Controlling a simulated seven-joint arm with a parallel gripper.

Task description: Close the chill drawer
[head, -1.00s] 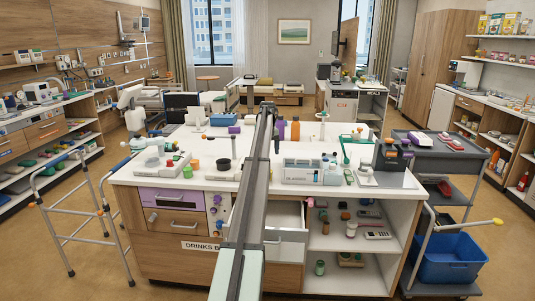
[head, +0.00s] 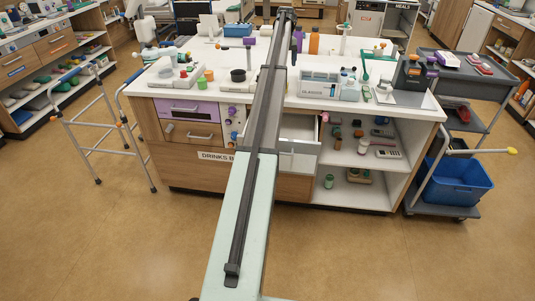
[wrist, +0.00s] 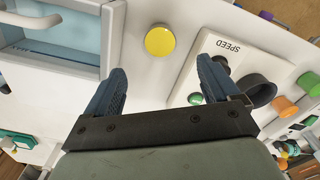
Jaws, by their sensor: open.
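An open white drawer (head: 300,146) sticks out from the counter front, right of my arm in the head view. I take it to be the chill drawer; its label cannot be read, and my arm hides its left part. In the wrist view, a pale-blue framed front (wrist: 75,40) with a white bar handle (wrist: 35,18) is at the upper left; I cannot tell whether it is that drawer. My gripper (wrist: 160,78) is open and empty, its two dark fingers wide apart before a white panel. In the head view my arm hides the gripper.
A yellow button (wrist: 160,40) shows between the fingers, and a SPEED panel (wrist: 225,60) with a black knob is at right. Wood and purple drawers (head: 187,109) sit left of my arm; open shelves (head: 360,190) are right. A walker (head: 100,120) and a cart (head: 440,190) flank the counter.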

